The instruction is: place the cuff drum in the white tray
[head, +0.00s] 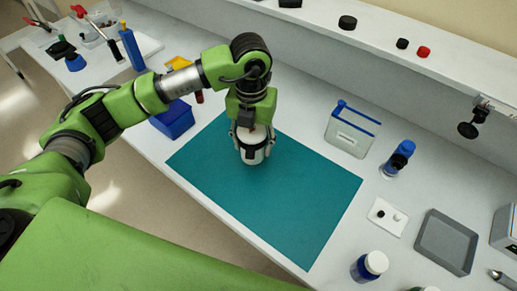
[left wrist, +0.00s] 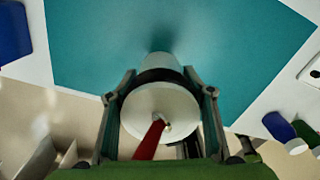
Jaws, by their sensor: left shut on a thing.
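The cuff drum, a white cylinder with a black band (head: 253,153), is upright over the teal mat; I cannot tell whether it touches the mat. My left gripper (head: 252,146) is shut around its sides, pointing down from above. In the left wrist view the drum's round white end (left wrist: 150,108) sits between both fingers, with a dark red piece (left wrist: 150,139) across it. No thing is clearly the white tray; a pale open holder with a blue bar (head: 348,138) stands right of the mat's far edge. My right gripper is not in view.
The teal mat (head: 300,205) is otherwise clear. A blue bin (head: 174,121) stands at its left. At right are a blue-capped bottle (head: 399,158), a small white plate (head: 387,217), a grey tray (head: 445,243) and a white-capped jar (head: 369,266). A shelf (head: 375,37) runs behind.

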